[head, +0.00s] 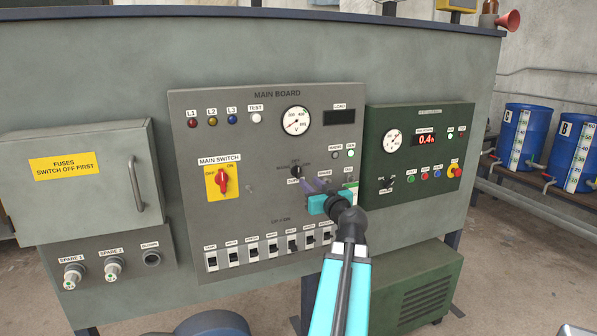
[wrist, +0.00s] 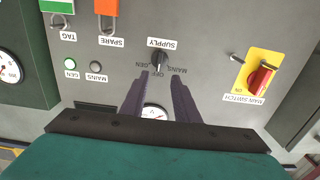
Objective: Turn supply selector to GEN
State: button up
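The supply selector is a small black knob (wrist: 158,60) on the grey main board, under a SUPPLY label in the upside-down wrist view. MAINS is printed on its right and GEN on its left there. In the head view the selector (head: 296,171) sits right of the red main switch. I cannot tell which way its pointer faces. My gripper (wrist: 158,76) is open, its two dark fingers apart with nothing between them. The fingertips are close to the knob, slightly to the dial side in the wrist view. In the head view my gripper (head: 309,186) is just below right of the selector.
The red main switch (head: 222,181) is on a yellow plate. A row of breakers (head: 270,245) lies below. A green control box (head: 420,150) adjoins on the right.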

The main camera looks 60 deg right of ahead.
aim_at(298, 172)
jog(key=shift+w+d+r+p, duration=0.1)
jog(key=shift+w+d+p, duration=0.3)
jog(key=shift+p, duration=1.75)
jog(key=shift+p+x, duration=1.4)
jog(key=shift+x, duration=2.7)
grip_shut()
jog(key=shift+a+f, duration=0.25)
jog(key=shift+a, duration=0.1)
jog(key=shift+d+r, duration=0.1)
jog(key=shift+d, duration=0.15)
